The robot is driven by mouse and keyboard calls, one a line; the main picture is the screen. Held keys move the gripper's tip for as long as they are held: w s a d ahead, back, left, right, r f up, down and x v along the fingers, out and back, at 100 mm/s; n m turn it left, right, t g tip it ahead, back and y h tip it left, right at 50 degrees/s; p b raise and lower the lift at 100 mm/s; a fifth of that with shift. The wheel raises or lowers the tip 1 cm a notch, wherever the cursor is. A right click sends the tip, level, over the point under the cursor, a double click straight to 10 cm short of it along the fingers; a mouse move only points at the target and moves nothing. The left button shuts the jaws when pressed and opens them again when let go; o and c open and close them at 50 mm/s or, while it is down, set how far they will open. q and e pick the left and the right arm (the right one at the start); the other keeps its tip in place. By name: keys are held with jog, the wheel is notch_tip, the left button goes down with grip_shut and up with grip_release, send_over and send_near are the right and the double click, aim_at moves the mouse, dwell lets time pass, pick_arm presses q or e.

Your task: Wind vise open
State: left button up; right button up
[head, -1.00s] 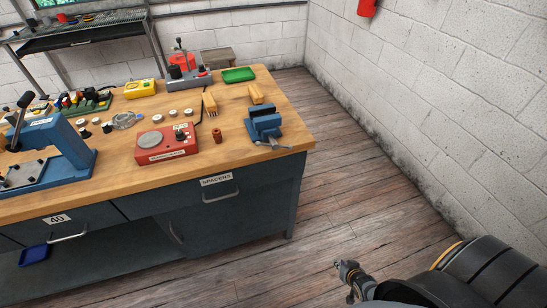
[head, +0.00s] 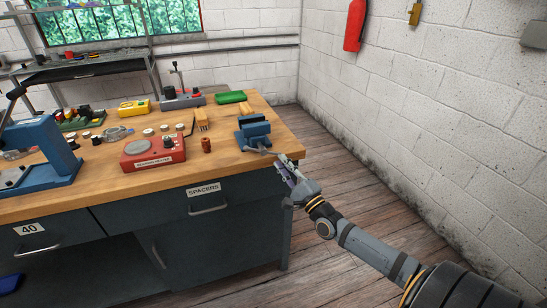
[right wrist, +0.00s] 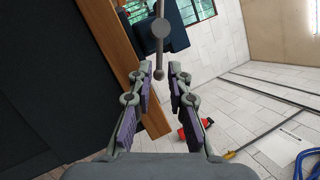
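The blue vise (head: 254,130) stands at the right end of the wooden bench. Its grey bar handle (head: 257,149) is at the front, close to the bench edge. My right gripper (head: 283,164) is just right of the handle, beyond the bench corner. In the right wrist view my right gripper (right wrist: 160,76) is open. The handle's rod (right wrist: 159,52) hangs from the screw head (right wrist: 161,28), and its ball end appears between the fingertips. I cannot tell the depth gap, but neither finger is closed on it. My left gripper is not in view.
The wooden bench (head: 228,166) has drawers below its front edge. A red device (head: 153,150), a copper-coloured cylinder (head: 206,145) and a green tray (head: 231,97) are near the vise. The floor right of the bench is clear up to the white wall.

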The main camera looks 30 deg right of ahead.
aim_at(274, 153)
jog(key=b+x, duration=0.1)
jog(key=x, duration=0.4)
jog(key=shift+f, duration=0.1)
jog(key=shift+w, duration=0.15)
grip_shut()
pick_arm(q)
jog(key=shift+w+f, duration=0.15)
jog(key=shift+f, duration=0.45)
